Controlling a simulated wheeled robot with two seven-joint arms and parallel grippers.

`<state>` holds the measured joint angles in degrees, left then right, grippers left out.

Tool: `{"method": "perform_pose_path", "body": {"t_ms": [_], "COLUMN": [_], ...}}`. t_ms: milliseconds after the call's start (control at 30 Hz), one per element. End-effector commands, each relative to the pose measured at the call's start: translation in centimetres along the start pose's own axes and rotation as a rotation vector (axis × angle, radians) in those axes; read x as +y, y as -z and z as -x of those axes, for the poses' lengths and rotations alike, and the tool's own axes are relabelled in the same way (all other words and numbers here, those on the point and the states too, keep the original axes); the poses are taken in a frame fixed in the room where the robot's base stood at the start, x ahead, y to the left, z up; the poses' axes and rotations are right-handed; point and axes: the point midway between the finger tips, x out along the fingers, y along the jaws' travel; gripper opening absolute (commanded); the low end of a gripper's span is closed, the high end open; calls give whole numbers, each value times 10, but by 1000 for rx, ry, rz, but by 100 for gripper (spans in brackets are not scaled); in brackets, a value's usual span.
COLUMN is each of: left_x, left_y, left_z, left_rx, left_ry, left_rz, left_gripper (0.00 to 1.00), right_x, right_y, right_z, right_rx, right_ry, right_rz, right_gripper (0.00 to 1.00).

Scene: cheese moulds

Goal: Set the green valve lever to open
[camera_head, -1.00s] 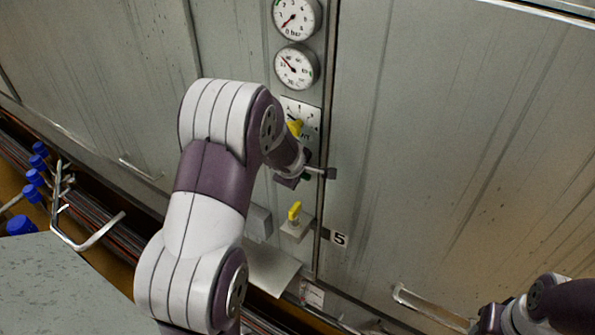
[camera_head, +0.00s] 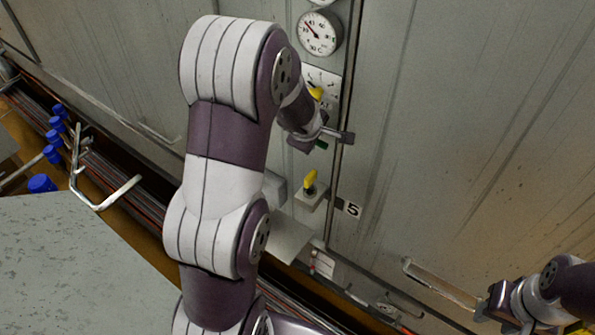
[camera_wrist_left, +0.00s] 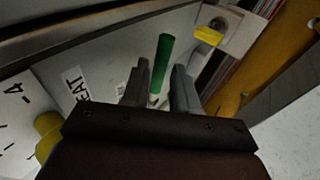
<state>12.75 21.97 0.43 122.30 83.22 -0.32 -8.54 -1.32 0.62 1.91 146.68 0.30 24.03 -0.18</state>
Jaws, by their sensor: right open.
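The green lever (camera_wrist_left: 163,62) stands between the two fingers of my left gripper (camera_wrist_left: 161,85) in the left wrist view. The fingers are apart, with a gap showing on both sides of the lever, so the gripper looks open around it. In the head view my left gripper (camera_head: 326,138) is at the wall panel, and only a small green piece (camera_head: 321,145) shows beneath it; the rest of the lever is hidden. My right gripper (camera_head: 490,307) is open and empty at the lower right, away from the panel.
A yellow knob (camera_head: 315,93) on a dial plate is just above my left gripper, and a yellow lever (camera_head: 310,180) is below. A round gauge (camera_head: 320,33) is higher up. Blue-capped items (camera_head: 42,183) and a bent metal handle (camera_head: 105,200) are at the left.

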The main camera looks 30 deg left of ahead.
Motion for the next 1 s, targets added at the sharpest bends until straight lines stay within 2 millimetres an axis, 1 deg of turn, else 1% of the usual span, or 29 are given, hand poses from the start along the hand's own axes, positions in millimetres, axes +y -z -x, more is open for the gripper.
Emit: {"method": "perform_pose_path", "body": {"t_ms": [133, 167, 200, 333, 400, 533, 700, 1000], "left_x": [-3, -10, -21, -53, -67, -85, -95, -96], "left_y": [-1, -3, -6, -15, -19, -24, -27, -27], "left_z": [9, 11, 17, 41, 54, 71, 78, 79], "left_rx": [0, 0, 0, 0, 0, 0, 0, 0], "left_ry": [1, 0, -2, -1, -1, 0, 1, 2], "left_rz": [1, 0, -1, 0, -1, -1, 0, 0], "left_gripper": [28, 28, 28, 28, 28, 28, 28, 28], "right_x": [0, 0, 0, 0, 0, 0, 0, 0], "right_y": [0, -1, -2, -3, -4, -4, -4, -4], "right_z": [0, -7, -15, -28, -30, -30, -30, -30], "right_rx": [0, 1, 1, 0, 0, 0, 0, 0], "right_ry": [0, 0, 0, 0, 0, 0, 0, 0], "right_rz": [0, 0, 0, 0, 0, 0, 0, 0], "right_gripper": [43, 43, 43, 43, 43, 43, 43, 43]}}
